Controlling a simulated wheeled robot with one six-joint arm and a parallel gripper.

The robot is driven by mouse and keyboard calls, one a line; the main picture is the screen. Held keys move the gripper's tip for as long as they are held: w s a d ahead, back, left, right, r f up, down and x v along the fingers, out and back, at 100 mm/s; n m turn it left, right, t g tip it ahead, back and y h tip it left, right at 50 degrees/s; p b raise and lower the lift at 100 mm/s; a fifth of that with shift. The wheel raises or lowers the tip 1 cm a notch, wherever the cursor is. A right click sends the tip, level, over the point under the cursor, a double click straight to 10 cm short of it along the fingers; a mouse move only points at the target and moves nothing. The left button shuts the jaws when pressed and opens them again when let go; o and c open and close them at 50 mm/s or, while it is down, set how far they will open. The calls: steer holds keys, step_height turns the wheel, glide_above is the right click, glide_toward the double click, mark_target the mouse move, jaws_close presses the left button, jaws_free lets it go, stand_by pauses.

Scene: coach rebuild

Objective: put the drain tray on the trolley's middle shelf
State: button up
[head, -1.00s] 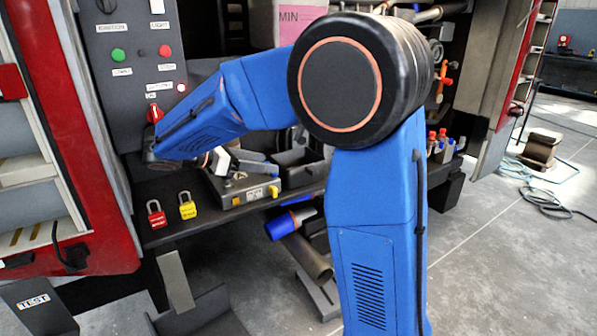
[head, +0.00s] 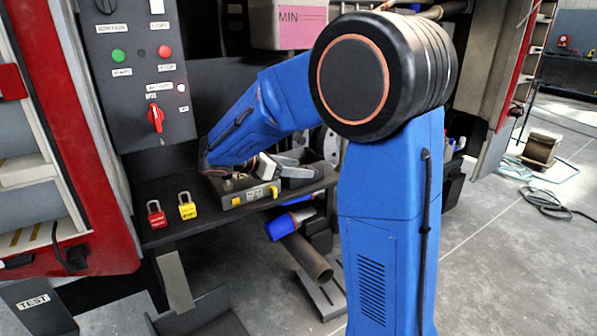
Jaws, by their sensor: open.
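My gripper (head: 290,160) is small and grey at the end of my blue arm, low over the dark shelf of the open bay. It is open, and I see nothing held in it; its fingertips are partly hard to make out. A dark, shallow tray-like piece (head: 205,318) shows at the bottom edge, cut off by the frame. I cannot tell whether it is the drain tray. I cannot make out the trolley or its middle shelf. My upper arm hides part of the bay.
A grey-black device with yellow parts (head: 250,195) sits below my gripper. A red padlock (head: 156,214) and a yellow padlock (head: 187,206) stand on the shelf. A control panel (head: 140,75) rises behind. Open floor (head: 500,255) lies to the right.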

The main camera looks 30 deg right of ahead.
mark_target(314, 168)
steer(key=shift+x, duration=1.9)
jaws_close()
steer(key=shift+r, duration=0.1)
steer(key=shift+s+r, duration=0.25)
steer(key=shift+r, duration=0.2)
step_height(314, 168, up, 6)
steer(key=s, duration=1.9)
steer(key=shift+s+d, duration=0.3)
steer(key=shift+d, duration=0.05)
